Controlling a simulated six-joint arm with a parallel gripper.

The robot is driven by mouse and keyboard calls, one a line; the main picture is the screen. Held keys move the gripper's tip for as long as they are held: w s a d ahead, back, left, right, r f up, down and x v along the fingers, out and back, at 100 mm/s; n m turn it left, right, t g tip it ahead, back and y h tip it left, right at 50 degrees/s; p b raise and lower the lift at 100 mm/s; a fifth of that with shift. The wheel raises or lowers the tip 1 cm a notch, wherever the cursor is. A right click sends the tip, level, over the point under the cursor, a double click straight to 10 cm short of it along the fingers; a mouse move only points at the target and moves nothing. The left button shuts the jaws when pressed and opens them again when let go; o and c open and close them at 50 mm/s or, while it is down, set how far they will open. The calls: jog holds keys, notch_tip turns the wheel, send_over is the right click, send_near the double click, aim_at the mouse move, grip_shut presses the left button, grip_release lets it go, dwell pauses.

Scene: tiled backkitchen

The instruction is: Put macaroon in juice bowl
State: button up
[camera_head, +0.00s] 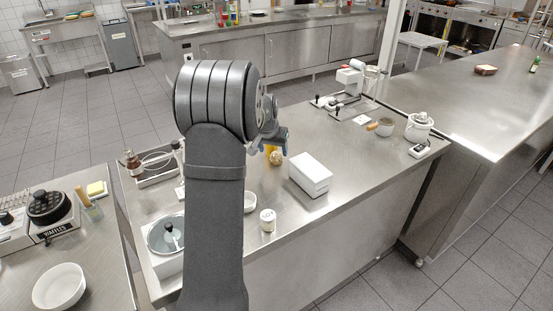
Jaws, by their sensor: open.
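My gripper (273,146) is open above the middle of the steel counter, partly hidden behind my own arm. A small tan round thing (277,158) is just below the fingers, beside a yellow thing (268,149). The tan thing may be the macaroon, but it is too small to be sure, and I cannot tell whether the fingers touch it. A white bowl (250,197) shows only in part at the right edge of my arm. I cannot tell which is the juice bowl.
A white box (311,174) and a small lidded jar (267,220) stand on the counter (330,215) near the gripper. A white pot (419,127) is at the right end. A large white bowl (60,287) and a waffle maker (48,207) are on the left table.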

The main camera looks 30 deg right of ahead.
aim_at(275, 156)
jog(key=x, duration=0.4)
jog(key=shift+s+d+f, duration=0.1)
jog(key=shift+s+f, duration=0.15)
jog(key=shift+f, duration=0.2)
jog(key=c, duration=1.1)
jog(key=shift+c, duration=0.2)
jog(key=shift+r, duration=0.1)
